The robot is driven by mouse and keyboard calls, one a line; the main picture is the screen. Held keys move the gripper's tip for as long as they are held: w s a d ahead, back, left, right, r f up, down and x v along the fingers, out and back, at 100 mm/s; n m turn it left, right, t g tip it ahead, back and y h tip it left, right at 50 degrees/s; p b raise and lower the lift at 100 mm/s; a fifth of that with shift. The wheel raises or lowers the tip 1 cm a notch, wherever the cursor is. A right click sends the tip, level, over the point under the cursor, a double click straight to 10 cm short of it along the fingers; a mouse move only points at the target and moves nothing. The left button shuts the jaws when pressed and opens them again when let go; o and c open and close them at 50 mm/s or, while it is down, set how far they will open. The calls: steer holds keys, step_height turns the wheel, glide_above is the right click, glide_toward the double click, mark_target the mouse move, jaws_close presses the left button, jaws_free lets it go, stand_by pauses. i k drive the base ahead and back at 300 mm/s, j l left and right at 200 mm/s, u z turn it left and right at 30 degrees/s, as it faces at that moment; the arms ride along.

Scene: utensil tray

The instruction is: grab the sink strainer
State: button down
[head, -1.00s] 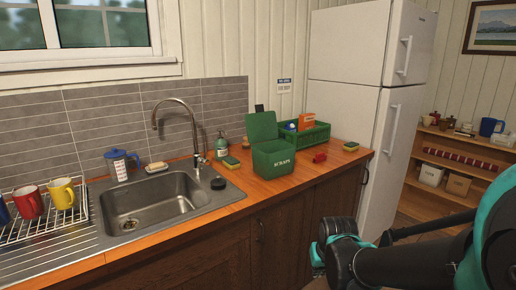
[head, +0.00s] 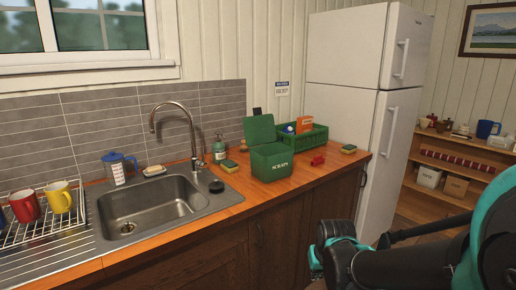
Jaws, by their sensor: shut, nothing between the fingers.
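The steel sink (head: 185,222) is set in the wooden counter at the left. A small round metal piece (head: 127,228) sits at the drain in the basin floor; I cannot tell if it is a loose strainer or the drain itself. A small black round thing (head: 216,187) lies on the sink's right rim; it is too small to tell whether it is a strainer or a plug. My arm's dark and teal links fill the lower right, in front of the cupboards and apart from the sink.
A curved tap (head: 193,130) rises behind the sink. A rack (head: 40,234) with mugs is at the left. A green scraps bin (head: 271,160) and green crate (head: 316,138) stand right of the sink.

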mark_target(126, 227)
steer(key=u, duration=1.4)
